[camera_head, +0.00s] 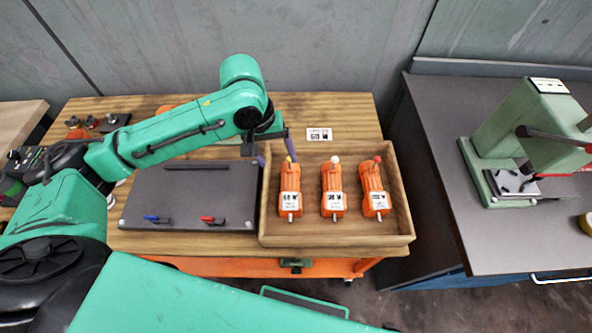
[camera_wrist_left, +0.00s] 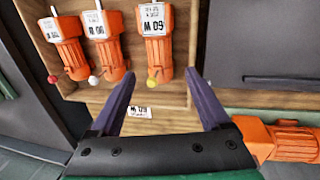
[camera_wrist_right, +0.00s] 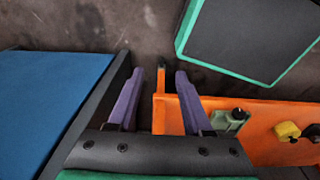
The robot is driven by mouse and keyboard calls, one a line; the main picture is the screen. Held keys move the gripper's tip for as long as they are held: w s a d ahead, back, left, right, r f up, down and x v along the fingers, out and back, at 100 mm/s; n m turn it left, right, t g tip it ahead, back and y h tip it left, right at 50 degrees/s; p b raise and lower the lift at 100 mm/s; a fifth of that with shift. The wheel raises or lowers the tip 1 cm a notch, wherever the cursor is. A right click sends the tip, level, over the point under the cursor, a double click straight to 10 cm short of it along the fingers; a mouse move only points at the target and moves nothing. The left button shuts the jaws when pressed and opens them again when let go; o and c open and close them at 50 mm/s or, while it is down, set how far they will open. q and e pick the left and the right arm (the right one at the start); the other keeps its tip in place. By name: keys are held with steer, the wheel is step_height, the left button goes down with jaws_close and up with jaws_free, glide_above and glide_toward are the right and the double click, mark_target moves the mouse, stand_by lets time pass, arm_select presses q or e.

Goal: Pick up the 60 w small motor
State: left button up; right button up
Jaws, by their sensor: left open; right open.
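The 60 W motor is orange with a white label and a yellow tip. It is the leftmost motor (camera_head: 290,178) in the wooden tray (camera_head: 335,241); in the left wrist view (camera_wrist_left: 150,48) its label reads 60 W. My left gripper (camera_head: 275,150) is open and empty above the tray's back left corner, near the yellow tip. In the left wrist view its fingers (camera_wrist_left: 158,75) point toward the motor, apart from its body. My right gripper (camera_wrist_right: 160,72) is open and empty over the floor and an orange edge; it is not in the head view.
Two similar motors stand in the tray, one white-tipped (camera_head: 333,180) and one red-tipped (camera_head: 374,185). A dark plate (camera_head: 185,190) lies left of the tray. Another orange motor (camera_wrist_left: 285,141) is outside the tray. A green press (camera_head: 520,130) stands on the right bench.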

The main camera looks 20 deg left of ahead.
mark_target(289, 185)
arm_select(q)
steer(key=f, duration=0.2)
steer(key=s+d+f, duration=0.1)
steer(key=f, duration=0.1)
steer(key=s+f, duration=0.1)
steer(key=f, duration=0.1)
steer(key=shift+s+d+f+p, duration=0.15)
steer(key=shift+d+f+p, duration=0.15)
steer(key=shift+p, duration=0.05)
steer(key=f, duration=0.1)
steer(key=w+f, duration=0.1)
steer(key=d+f+p, duration=0.1)
steer(key=f, duration=0.1)
steer(key=shift+w, duration=0.25)
steer(key=shift+d+f, duration=0.25)
steer(key=shift+f, duration=0.9)
steer(key=shift+s+f, duration=0.1)
steer(key=c, duration=0.4)
jaws_close()
steer(key=shift+w, duration=0.2)
arm_select(e)
steer(key=s, duration=0.1)
steer(key=s+r, duration=0.1)
steer(key=s, duration=0.2)
steer(key=shift+r, duration=0.4)
